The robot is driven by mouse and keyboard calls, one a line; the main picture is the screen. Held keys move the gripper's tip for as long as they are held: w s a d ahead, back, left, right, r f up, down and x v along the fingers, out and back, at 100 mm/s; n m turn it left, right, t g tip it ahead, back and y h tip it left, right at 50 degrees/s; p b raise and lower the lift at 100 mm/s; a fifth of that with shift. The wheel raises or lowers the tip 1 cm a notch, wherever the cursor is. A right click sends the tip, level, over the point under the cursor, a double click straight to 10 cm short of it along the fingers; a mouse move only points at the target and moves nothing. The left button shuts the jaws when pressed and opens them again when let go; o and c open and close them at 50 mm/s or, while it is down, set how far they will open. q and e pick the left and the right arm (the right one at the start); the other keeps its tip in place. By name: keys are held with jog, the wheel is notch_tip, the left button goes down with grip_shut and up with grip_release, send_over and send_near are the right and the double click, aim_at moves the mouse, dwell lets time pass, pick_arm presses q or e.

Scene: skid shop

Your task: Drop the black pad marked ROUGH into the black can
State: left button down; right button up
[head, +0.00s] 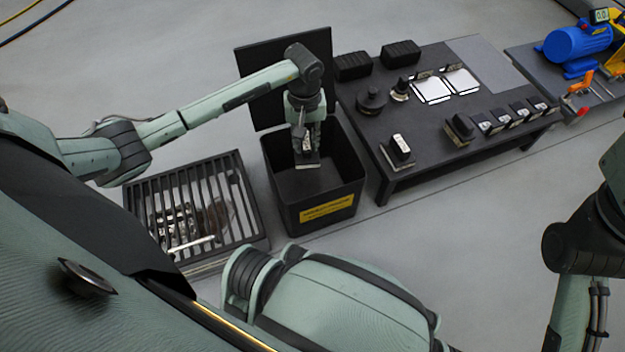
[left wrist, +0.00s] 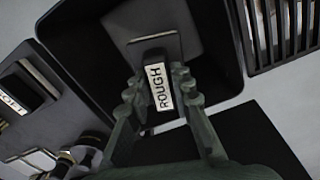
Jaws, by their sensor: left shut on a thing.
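The black pad marked ROUGH (left wrist: 159,60) is between the fingers of my left gripper (left wrist: 155,86), its white label facing the wrist camera. In the head view, my left gripper (head: 306,141) points down and is shut on the pad (head: 307,164). The pad is over the open mouth of the black can (head: 345,190), apparently at about rim height. The can has a yellow label on its front, and its dark inside surrounds the pad in the left wrist view (left wrist: 90,32). My right gripper is out of view.
A dark lid-like panel (head: 258,60) stands upright behind the can. A slatted crate (head: 235,165) is left of it. A low dark table (head: 425,180) on the right holds another labelled pad (head: 400,155), black blocks and white sheets. Floor in front of the table is clear.

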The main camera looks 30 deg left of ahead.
pick_arm(q)
jog(key=c, duration=1.3)
grip_release()
jog(key=shift+o, duration=0.2)
notch_tip(320, 180, up, 12)
